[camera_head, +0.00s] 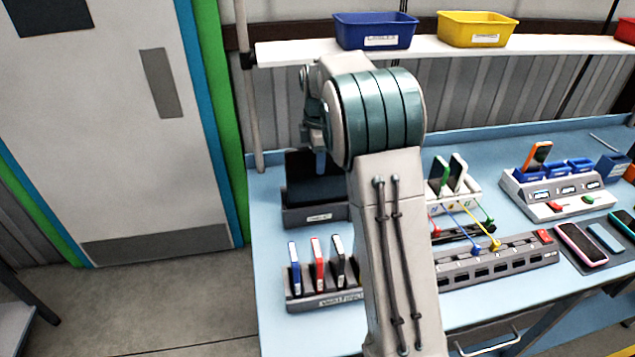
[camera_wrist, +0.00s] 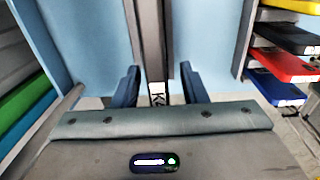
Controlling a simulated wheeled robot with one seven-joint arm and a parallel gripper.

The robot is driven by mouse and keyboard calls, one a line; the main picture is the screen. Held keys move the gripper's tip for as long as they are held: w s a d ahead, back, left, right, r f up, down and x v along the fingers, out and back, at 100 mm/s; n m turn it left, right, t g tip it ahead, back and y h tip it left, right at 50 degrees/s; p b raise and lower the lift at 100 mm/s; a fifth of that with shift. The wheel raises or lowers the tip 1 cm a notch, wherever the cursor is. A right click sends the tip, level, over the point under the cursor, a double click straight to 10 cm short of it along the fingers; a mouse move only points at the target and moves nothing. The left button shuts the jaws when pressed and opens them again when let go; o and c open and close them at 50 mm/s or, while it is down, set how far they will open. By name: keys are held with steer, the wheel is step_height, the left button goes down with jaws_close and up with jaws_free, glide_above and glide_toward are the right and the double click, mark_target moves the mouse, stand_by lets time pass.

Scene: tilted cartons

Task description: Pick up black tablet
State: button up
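The black tablet (camera_head: 303,178) stands in a grey labelled dock (camera_head: 308,216) at the back left of the table, partly hidden by my arm. In the head view my gripper is mostly hidden behind my arm, with a bit of blue finger in front of the tablet. In the wrist view my gripper (camera_wrist: 160,87) shows two blue fingers spread apart. A narrow grey and dark strip with a white label lies between them. I cannot tell which part of it is tablet, or whether a finger touches it.
A rack (camera_head: 325,300) with blue, red and black upright items stands in front of the dock. White devices, a cabled grey strip (camera_head: 497,262) and a charger unit (camera_head: 555,195) are on the right. A shelf (camera_head: 420,47) with bins runs above the back.

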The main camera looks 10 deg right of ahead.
jaws_close()
steer(key=shift+r, duration=0.15)
step_height(320, 180, up, 7)
steer(key=shift+s+b, duration=0.1)
steer(key=shift+b, duration=0.6)
steer(key=s+b, duration=0.5)
steer(key=s, duration=0.9)
